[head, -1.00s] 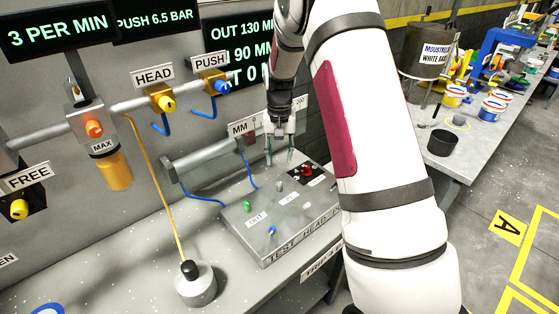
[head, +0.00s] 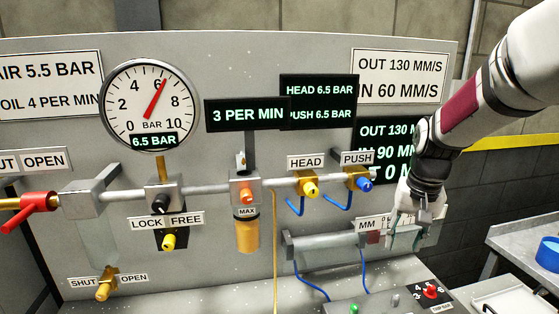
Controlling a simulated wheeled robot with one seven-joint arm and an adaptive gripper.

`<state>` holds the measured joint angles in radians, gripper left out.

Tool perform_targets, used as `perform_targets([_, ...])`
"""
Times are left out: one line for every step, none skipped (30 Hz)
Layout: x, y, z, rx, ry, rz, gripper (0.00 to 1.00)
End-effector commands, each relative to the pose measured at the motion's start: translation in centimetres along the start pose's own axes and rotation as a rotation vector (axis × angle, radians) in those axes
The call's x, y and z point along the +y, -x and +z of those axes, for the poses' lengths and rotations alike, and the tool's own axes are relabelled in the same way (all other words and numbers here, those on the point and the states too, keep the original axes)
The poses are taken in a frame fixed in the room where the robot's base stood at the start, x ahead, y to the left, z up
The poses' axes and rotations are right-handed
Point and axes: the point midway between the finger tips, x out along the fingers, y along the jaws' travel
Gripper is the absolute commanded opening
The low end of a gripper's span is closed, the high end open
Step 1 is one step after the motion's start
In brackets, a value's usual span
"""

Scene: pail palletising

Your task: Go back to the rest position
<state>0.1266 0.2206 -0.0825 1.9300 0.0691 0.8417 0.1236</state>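My gripper (head: 406,241) hangs at the right of the head view, pointing down at the end of my white arm. Its two fingers stand apart with nothing visible between them. It is in front of the panel, just right of the MM label (head: 368,224) and above the test head box (head: 385,304). The fingertips look clear of the box. My arm comes in from the upper right edge.
A grey panel carries a round gauge (head: 150,106), a pipe with a red-handled valve (head: 30,207), an amber bowl (head: 247,236), and yellow (head: 309,189) and blue (head: 363,184) knobs. A cylinder (head: 325,246) lies left of my gripper. A bench with a blue item (head: 549,252) is at right.

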Motion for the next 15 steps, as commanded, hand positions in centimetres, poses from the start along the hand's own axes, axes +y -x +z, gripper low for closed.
perform_targets([-0.4, 2.0, 1.3, 0.025, 0.025, -0.010, 0.38])
perform_targets([-0.6, 2.9, 2.1, 0.036, 0.038, -0.014, 0.38])
perform_targets([-0.8, 4.1, 3.2, 0.051, 0.056, -0.019, 0.38])
perform_targets([-1.0, 5.0, 4.0, 0.062, 0.069, -0.023, 0.38])
perform_targets([-1.1, 5.7, 4.8, 0.073, 0.081, -0.027, 0.38])
perform_targets([-1.2, 6.8, 6.0, 0.088, 0.099, -0.032, 0.38])
perform_targets([-1.3, 7.5, 6.8, 0.100, 0.113, -0.035, 0.38])
perform_targets([-1.4, 8.2, 7.7, 0.112, 0.127, -0.038, 0.38])
perform_targets([-1.4, 9.0, 8.9, 0.127, 0.145, -0.042, 0.38])
perform_targets([-1.4, 9.6, 9.8, 0.139, 0.158, -0.045, 0.38])
perform_targets([-1.4, 10.1, 10.7, 0.151, 0.171, -0.047, 0.38])
perform_targets([-1.4, 10.8, 11.9, 0.168, 0.189, -0.050, 0.38])
perform_targets([-1.4, 11.2, 12.8, 0.179, 0.204, -0.052, 0.38])
perform_targets([-1.4, 11.6, 13.7, 0.191, 0.218, -0.054, 0.38])
perform_targets([-1.3, 12.1, 14.9, 0.208, 0.235, -0.056, 0.38])
